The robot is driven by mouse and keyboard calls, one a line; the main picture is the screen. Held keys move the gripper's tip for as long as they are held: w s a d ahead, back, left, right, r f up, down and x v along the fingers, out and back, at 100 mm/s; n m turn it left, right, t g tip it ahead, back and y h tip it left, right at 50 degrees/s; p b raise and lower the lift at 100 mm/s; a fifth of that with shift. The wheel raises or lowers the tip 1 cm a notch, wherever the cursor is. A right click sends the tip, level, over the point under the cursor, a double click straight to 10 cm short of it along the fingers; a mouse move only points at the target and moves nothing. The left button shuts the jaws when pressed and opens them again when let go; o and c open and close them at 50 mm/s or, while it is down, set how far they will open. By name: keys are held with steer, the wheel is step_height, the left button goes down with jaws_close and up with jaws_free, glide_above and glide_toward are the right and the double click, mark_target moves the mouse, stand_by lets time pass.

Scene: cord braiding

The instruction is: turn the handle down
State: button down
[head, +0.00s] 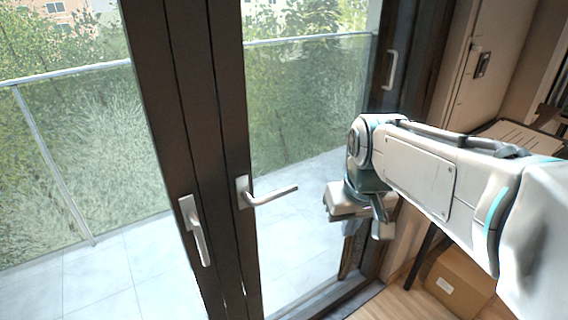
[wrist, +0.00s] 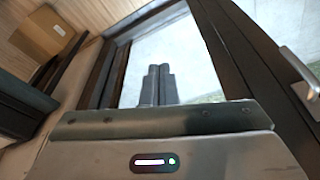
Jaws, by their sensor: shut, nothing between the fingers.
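A silver lever handle (head: 268,195) sits on the dark frame of the glass door. Its lever points right, nearly level. A second silver handle (head: 199,232) on the frame just left of it hangs downward. My gripper (head: 352,248) is to the right of the level handle, apart from it and pointing down in front of the glass. In the wrist view my gripper's two dark fingers (wrist: 157,84) are together with nothing between them. Part of a silver handle (wrist: 301,70) shows at that view's right edge; I cannot tell which handle it is.
Another upright handle (head: 390,69) is on the dark frame farther right. A cardboard box (head: 459,283) stands on the wooden floor at lower right, also in the wrist view (wrist: 45,32). A balcony with a glass railing (head: 75,150) lies beyond the doors.

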mark_target(281, 190)
steer(key=w+a+r+n+p, duration=0.1)
steer(key=w+a+r+n, duration=0.1)
steer(key=w+a+r, duration=0.3)
steer(key=w+a+r+n+p, duration=0.1)
steer(key=w+a+r+n, duration=0.1)
steer(key=w+a+r, duration=0.3)
steer(key=w+a, duration=0.1)
steer(key=w, duration=0.3)
steer(key=shift+w+r+n+g+y, duration=0.35)
steer(key=shift+r+n+g+y, duration=0.05)
steer(key=shift+a, duration=0.1)
steer(key=f, duration=0.4)
steer(key=w+a+f, duration=0.1)
steer(key=f, duration=0.4)
steer(key=w+f+p, duration=0.1)
steer(key=f, duration=0.3)
steer(key=shift+w+a+f, duration=0.15)
steer(key=shift+a+f, duration=0.1)
steer(key=shift+f, duration=0.15)
